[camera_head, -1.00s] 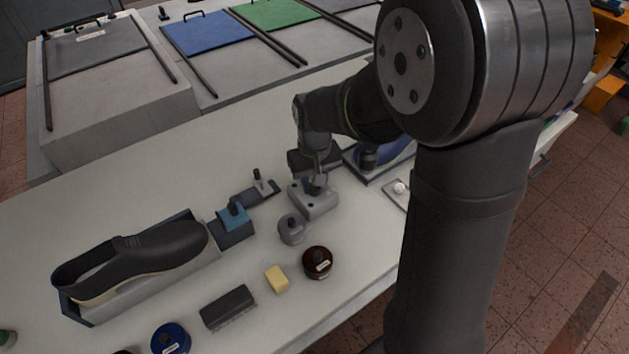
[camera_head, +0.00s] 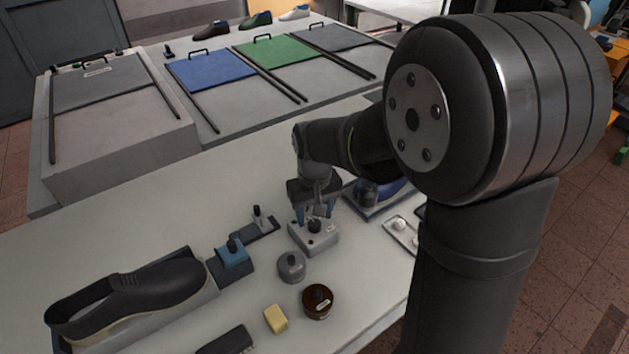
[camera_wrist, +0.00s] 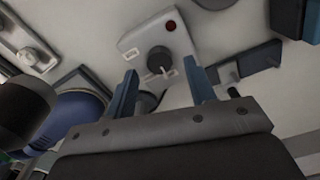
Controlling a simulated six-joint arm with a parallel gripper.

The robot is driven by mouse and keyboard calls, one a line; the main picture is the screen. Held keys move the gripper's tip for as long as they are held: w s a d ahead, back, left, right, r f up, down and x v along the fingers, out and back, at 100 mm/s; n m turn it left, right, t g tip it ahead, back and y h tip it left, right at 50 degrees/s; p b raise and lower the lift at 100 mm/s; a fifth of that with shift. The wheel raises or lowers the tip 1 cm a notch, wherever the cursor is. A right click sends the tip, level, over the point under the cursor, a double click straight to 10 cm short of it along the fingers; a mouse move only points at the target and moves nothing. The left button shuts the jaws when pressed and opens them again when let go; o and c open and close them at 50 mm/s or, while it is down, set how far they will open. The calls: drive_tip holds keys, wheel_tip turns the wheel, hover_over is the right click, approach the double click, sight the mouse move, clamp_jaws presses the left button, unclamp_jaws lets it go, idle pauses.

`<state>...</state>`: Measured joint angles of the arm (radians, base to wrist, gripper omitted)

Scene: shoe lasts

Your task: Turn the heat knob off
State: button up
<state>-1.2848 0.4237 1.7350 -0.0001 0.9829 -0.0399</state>
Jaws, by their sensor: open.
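The heat knob (camera_wrist: 159,60) is a dark round knob with a pale pointer mark, on a light grey control box (camera_wrist: 142,41). The box also carries a small red round light or button (camera_wrist: 171,26) near one corner. In the head view the knob (camera_head: 314,226) sits on top of the box (camera_head: 326,240). My gripper (camera_wrist: 163,80) is open and empty, its two blue fingers apart. In the wrist view the fingertips lie to either side of the knob and a little below it in the picture. The head view shows the gripper (camera_head: 316,210) just behind and above the knob, apparently not touching it.
A grey lidded jar (camera_head: 291,266), a brown tin (camera_head: 318,301) and a yellow block (camera_head: 276,318) stand in front of the box. A blue-topped block (camera_head: 232,252) and a shoe (camera_head: 130,295) are to the left. A blue device (camera_head: 378,195) is close on the right.

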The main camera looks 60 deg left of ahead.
sight(314, 222)
wheel_tip(314, 222, up, 15)
idle(0.8)
wheel_tip(314, 222, down, 17)
drive_tip(key=shift+f, duration=0.15)
idle(0.5)
